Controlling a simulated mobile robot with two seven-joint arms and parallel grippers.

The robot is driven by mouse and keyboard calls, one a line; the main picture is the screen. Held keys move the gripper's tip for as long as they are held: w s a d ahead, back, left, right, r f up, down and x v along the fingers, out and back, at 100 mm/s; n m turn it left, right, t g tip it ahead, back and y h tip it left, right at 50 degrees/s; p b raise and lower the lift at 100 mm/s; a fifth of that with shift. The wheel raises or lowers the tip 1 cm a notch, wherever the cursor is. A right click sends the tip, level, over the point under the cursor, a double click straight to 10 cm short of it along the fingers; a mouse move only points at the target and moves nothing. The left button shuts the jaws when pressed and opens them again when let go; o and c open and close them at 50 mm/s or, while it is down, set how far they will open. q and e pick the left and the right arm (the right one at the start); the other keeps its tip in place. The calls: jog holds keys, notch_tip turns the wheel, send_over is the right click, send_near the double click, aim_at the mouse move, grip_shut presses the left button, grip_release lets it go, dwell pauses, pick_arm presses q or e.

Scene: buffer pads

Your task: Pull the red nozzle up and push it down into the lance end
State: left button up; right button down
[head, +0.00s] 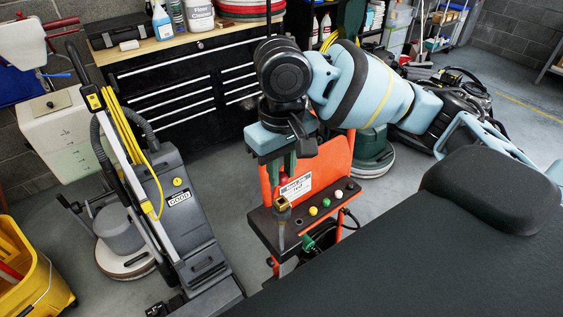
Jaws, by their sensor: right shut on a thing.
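My right gripper (285,172) reaches down from above at the orange pressure-washer frame. Its fingers are shut on the red nozzle (283,182), of which only a small red part shows between and below them. The lance end (282,203), with a yellow and dark collar, stands upright just below the red nozzle. From this angle I cannot tell whether the nozzle touches the lance end or is apart from it. The lance stands at the left part of the dark nozzle shelf (268,222). My left gripper is not in view.
The orange frame (338,158) rises behind. A floor scrubber (185,215) and a yellow bucket (35,275) stand left.

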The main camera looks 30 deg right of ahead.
aim_at(282, 177)
jog(key=shift+f, duration=2.25)
jog(key=shift+f, duration=0.5)
dwell(0.7)
jog(key=c, duration=1.2)
grip_release()
jog(key=shift+o, duration=0.2)
jog(key=shift+r, duration=3.9)
